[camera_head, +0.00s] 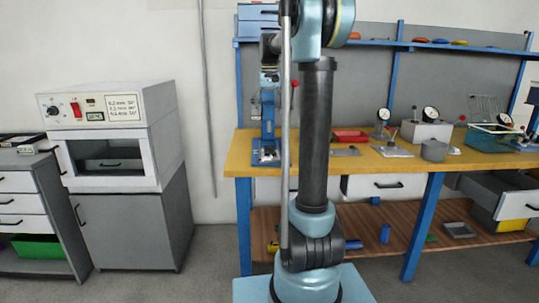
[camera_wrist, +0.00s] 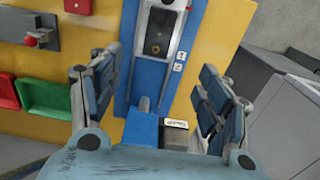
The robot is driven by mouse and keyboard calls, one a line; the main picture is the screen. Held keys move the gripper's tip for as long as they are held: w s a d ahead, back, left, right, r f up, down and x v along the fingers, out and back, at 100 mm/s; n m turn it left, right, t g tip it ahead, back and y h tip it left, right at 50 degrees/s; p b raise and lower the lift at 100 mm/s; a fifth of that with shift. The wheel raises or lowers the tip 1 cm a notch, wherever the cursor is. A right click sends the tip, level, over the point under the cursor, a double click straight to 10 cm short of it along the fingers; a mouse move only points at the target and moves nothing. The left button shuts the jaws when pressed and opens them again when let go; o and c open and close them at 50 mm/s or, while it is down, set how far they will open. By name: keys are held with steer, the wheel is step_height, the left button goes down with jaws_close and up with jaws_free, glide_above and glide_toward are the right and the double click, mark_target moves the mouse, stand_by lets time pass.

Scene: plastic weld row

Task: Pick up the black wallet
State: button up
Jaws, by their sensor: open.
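My gripper (camera_wrist: 155,72) is open in the wrist view, its two blue-grey fingers wide apart with nothing held between them. Beyond and between them is a blue press (camera_wrist: 125,75) with a metal column, on the yellow workbench (camera_wrist: 60,60). A small black item with a white label (camera_wrist: 173,136) lies low between the fingers, beside a blue block; its lower part is hidden by my gripper body. I cannot tell for sure whether it is the black wallet. In the head view the press (camera_head: 267,125) stands at the bench's left end, partly behind my arm.
A red tray (camera_wrist: 7,92), a green tray (camera_wrist: 42,95) and a grey device with a red knob (camera_wrist: 30,38) lie left of the gripper. A white oven (camera_head: 105,135) stands left of the bench on a grey cabinet (camera_head: 135,230). Bare floor lies between cabinet and bench.

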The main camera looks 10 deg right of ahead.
glide_above(270, 147)
steer(key=s, duration=0.3)
steer(key=f, duration=1.2)
steer(key=shift+w+a, duration=0.15)
steer(key=shift+a, duration=0.2)
steer(key=shift+d+f, duration=0.1)
steer(key=shift+f, duration=2.5)
steer(key=c, duration=1.2)
